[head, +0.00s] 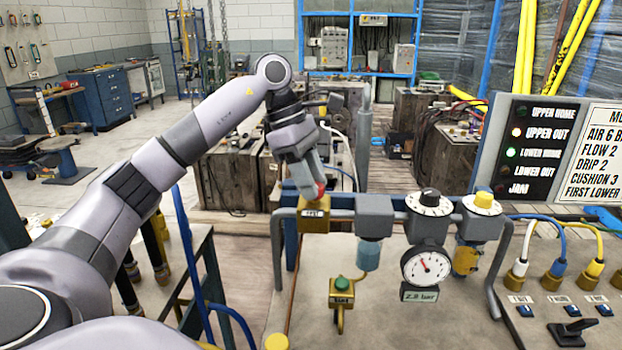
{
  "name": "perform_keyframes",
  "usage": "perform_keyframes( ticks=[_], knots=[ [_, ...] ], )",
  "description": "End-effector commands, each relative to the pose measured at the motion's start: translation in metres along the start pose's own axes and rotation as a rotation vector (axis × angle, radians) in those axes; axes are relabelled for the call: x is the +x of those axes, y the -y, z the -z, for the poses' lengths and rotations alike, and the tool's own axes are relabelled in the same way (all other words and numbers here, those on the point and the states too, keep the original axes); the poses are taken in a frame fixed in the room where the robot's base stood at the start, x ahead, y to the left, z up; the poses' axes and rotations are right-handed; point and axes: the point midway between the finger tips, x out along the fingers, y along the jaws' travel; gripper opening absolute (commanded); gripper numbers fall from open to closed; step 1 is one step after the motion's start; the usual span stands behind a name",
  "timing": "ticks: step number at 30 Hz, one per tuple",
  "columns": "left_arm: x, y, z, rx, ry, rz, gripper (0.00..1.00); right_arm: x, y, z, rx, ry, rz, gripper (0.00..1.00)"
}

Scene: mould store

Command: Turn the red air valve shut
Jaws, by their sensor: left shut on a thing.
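The red air valve (320,189) shows only as a small red patch at the tips of my left gripper. It sits on top of a brass block (314,218) with a small label, at the left end of the air unit. My left gripper (313,188) reaches down from above and is shut on the red valve. Its fingers hide most of the handle, so I cannot tell which way it is turned. My right gripper is not in view.
Right of the valve are a grey filter with a blue bowl (369,256), a black-knobbed unit (430,202) with a pressure gauge (426,265) and a yellow knob (483,200). A green button (342,283) stands in front. An indicator panel (530,150) stands at right.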

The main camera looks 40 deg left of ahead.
Motion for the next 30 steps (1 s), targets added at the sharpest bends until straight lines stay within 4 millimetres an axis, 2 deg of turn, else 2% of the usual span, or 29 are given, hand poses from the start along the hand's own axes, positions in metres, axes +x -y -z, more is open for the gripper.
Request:
perform_keyframes(
  ticks=[15,30],
  knots=[
    [-0.0012,-0.003,-0.0011,0.359,0.001,0.144,0.06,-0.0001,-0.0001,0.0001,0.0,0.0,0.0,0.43],
    [-0.001,-0.0038,-0.0016,0.454,0.001,0.18,0.06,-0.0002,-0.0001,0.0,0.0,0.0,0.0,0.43]
  ],
)
